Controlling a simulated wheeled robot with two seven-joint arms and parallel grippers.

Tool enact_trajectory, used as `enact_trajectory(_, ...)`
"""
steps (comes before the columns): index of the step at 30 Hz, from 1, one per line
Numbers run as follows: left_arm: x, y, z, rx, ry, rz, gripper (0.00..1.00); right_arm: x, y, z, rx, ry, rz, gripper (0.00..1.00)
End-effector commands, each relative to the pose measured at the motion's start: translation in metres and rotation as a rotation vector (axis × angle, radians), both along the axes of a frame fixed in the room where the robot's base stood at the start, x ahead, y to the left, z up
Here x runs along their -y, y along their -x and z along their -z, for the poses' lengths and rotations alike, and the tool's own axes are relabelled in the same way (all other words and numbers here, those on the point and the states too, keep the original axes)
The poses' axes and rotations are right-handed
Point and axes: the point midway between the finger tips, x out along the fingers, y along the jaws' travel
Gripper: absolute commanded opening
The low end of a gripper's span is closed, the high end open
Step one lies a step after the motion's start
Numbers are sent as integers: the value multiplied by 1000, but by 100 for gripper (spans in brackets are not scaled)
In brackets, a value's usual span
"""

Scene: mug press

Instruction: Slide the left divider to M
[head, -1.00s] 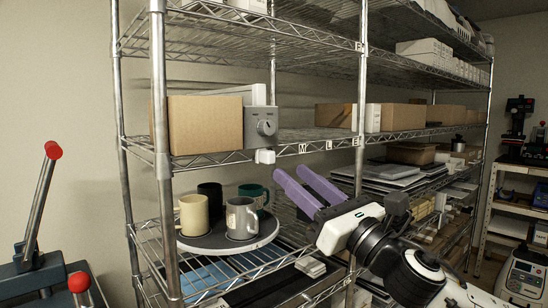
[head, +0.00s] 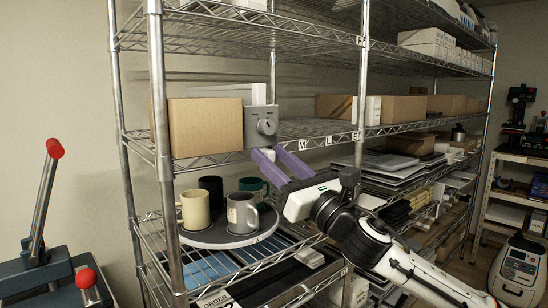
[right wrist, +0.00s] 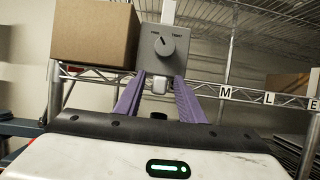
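The left divider (head: 258,94) is a white upright panel on the middle shelf, beside a cardboard box. A grey block with a round knob (head: 265,127) is on its front; the knob also shows in the right wrist view (right wrist: 165,46), with small lettering above it. A small white tab (right wrist: 159,84) hangs below the block. The M label (head: 303,145) is on the shelf edge right of the divider. My right gripper (head: 269,153) has purple fingers, open, just below the block. In the right wrist view the tab appears between the fingers; I cannot tell whether they touch it. My left gripper is out of view.
The cardboard box (head: 207,127) stands directly left of the divider. L (head: 328,141) and E (head: 354,136) labels are further right. The shelf between the knob block and the right divider (head: 373,111) is clear. Several mugs stand on a round tray (head: 216,241) below.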

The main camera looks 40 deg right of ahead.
Motion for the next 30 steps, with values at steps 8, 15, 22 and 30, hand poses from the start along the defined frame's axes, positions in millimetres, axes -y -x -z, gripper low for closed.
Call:
enact_trajectory(8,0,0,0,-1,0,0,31,0,0,0,0,0,1,4)
enact_trajectory(15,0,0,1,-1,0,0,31,2,0,0,0,1,1,0)
enact_trajectory(22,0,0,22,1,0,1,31,43,1,7,-1,7,10,0)
enact_trajectory(30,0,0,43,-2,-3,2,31,96,-3,3,0,2,5,0)
